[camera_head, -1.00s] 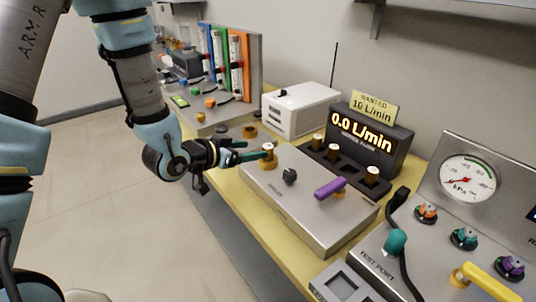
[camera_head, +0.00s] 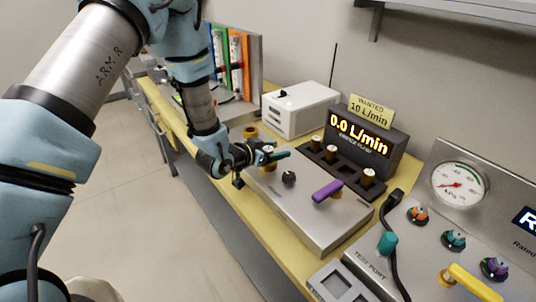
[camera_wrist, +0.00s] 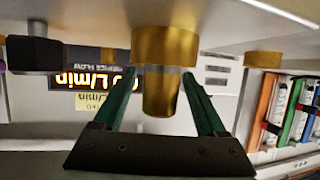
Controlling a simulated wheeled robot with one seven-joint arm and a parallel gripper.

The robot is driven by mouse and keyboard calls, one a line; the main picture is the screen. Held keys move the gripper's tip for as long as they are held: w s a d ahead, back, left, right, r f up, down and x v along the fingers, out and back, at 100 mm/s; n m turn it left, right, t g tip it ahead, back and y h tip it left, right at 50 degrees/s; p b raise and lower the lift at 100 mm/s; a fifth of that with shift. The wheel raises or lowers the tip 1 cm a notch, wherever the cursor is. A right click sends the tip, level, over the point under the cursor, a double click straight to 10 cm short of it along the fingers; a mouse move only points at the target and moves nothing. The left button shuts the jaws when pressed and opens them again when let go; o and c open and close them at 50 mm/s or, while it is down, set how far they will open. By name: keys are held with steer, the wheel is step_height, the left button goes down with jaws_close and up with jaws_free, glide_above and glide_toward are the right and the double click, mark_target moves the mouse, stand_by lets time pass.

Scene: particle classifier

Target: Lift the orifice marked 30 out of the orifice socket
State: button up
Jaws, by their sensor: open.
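A brass orifice with a pale top (camera_head: 268,150) stands upright in the brass orifice socket (camera_head: 265,167) at the far left corner of the grey panel box. Its marking is not legible. In the wrist view, which is upside down, the orifice (camera_wrist: 160,97) hangs below the wide brass socket collar (camera_wrist: 166,46). My gripper (camera_head: 276,156) is open, with one green finger on each side of the orifice. In the wrist view my gripper (camera_wrist: 160,78) shows gaps beside the orifice; I cannot tell whether either finger touches it.
A white box (camera_head: 300,108) stands at the back left.

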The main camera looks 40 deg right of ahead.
jaws_close()
stand_by(0.6)
